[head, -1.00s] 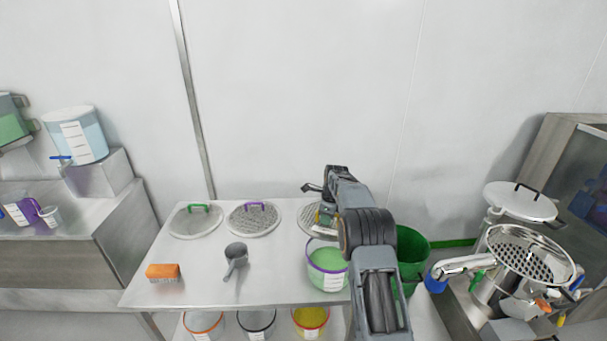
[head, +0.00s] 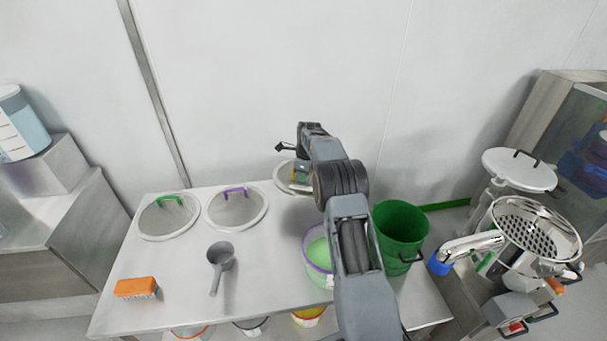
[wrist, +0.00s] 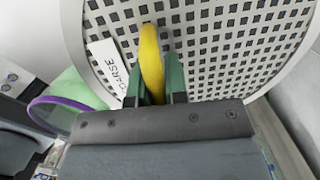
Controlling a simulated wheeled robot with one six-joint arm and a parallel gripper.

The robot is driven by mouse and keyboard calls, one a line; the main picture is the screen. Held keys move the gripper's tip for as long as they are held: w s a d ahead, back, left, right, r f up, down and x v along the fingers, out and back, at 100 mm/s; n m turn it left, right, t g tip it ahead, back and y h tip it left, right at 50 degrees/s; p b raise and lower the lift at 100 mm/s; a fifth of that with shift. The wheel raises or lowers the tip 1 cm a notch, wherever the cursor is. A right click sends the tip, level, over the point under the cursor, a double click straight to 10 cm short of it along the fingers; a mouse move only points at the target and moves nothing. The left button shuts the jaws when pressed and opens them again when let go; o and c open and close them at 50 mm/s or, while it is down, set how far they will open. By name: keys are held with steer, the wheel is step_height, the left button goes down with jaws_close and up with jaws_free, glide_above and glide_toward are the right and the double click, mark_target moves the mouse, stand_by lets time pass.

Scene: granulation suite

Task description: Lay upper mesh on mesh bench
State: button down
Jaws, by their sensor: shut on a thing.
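My gripper (wrist: 152,75) is shut on the yellow handle (wrist: 151,62) of a round perforated mesh (wrist: 215,45). The mesh has a pale rim and a white label (wrist: 106,66) reading partly "OARSE". In the head view this mesh (head: 282,176) shows at the bench's back edge, mostly hidden behind my arm; it overlaps the wall in the picture. The steel bench (head: 190,275) carries a mesh with a green handle (head: 168,217) at back left and one with a purple handle (head: 237,209) beside it.
A grey scoop (head: 220,262) and orange brush (head: 136,287) lie on the bench. A purple-rimmed tub with green contents (head: 318,252) stands beside my arm. A green bin (head: 401,232) and a steel machine with a perforated bowl (head: 537,232) are at right.

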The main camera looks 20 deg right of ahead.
step_height(320, 180, down, 5)
steer(key=b, duration=0.7)
glide_above(302, 206)
steer(key=s, duration=0.1)
steer(key=shift+f, duration=3.3)
steer(key=shift+w+p, duration=0.3)
steer(key=shift+p, duration=0.1)
steer(key=shift+f+b, duration=0.55)
steer(key=shift+f, duration=0.4)
steer(key=c, duration=1.1)
jaws_free()
steer(key=shift+o, duration=0.2)
steer(key=shift+r, duration=0.1)
steer(key=r, duration=0.4)
steer(key=d+r, duration=0.1)
steer(key=r, duration=0.4)
steer(key=s+r, duration=0.1)
steer(key=r, duration=0.3)
steer(key=shift+d+r+b, duration=0.2)
steer(key=shift+r+b, duration=0.1)
steer(key=shift+b, duration=0.05)
